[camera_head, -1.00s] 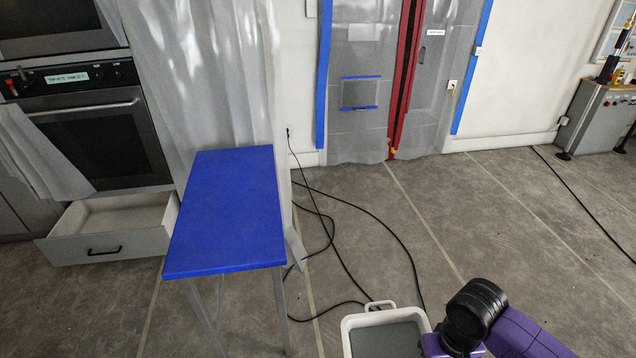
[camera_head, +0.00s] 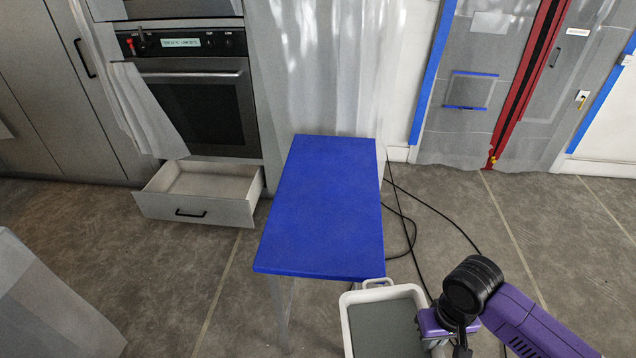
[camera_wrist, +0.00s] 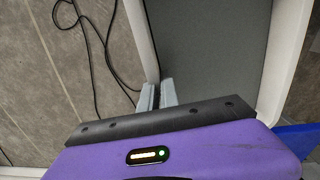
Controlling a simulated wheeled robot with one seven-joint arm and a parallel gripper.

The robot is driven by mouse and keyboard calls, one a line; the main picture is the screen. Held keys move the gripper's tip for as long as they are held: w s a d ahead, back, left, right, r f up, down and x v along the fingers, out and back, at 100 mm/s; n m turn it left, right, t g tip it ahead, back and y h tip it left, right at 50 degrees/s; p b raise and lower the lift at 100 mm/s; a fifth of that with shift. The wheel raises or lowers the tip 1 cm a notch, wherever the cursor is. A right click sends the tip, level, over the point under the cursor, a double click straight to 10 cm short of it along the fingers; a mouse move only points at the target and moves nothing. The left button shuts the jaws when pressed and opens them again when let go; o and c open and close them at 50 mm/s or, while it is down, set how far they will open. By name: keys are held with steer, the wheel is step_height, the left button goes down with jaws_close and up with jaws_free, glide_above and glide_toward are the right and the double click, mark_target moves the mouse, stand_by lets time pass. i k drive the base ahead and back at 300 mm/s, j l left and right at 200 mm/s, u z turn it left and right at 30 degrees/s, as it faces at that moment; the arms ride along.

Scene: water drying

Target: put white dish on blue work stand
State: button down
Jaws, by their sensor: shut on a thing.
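The white dish (camera_head: 347,328) is a rectangular tray with a grey inside and a loop handle, at the bottom of the head view. My gripper (camera_wrist: 157,95) is shut on one wall of the dish (camera_wrist: 150,40) in the wrist view. In the head view my gripper (camera_head: 440,338) is at the dish's right side, its fingertips mostly hidden. The blue work stand (camera_head: 325,210) has a bare flat top and stands just beyond and left of the dish. The dish's handle overlaps the stand's near right corner in the picture; the gap between them cannot be told.
An open drawer (camera_head: 195,200) sticks out below the oven (camera_head: 200,105), left of the stand. Black cables (camera_head: 455,228) lie on the floor to its right. A draped sheet (camera_head: 45,310) is at the lower left. Floor between it and the stand is clear.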

mark_target(327, 209)
steer(key=i+u, duration=0.35)
steer(key=i+l+u, duration=0.15)
steer(key=u, duration=0.25)
steer(key=i+l+u, duration=0.2)
steer(key=u, duration=0.15)
steer(key=i, duration=0.05)
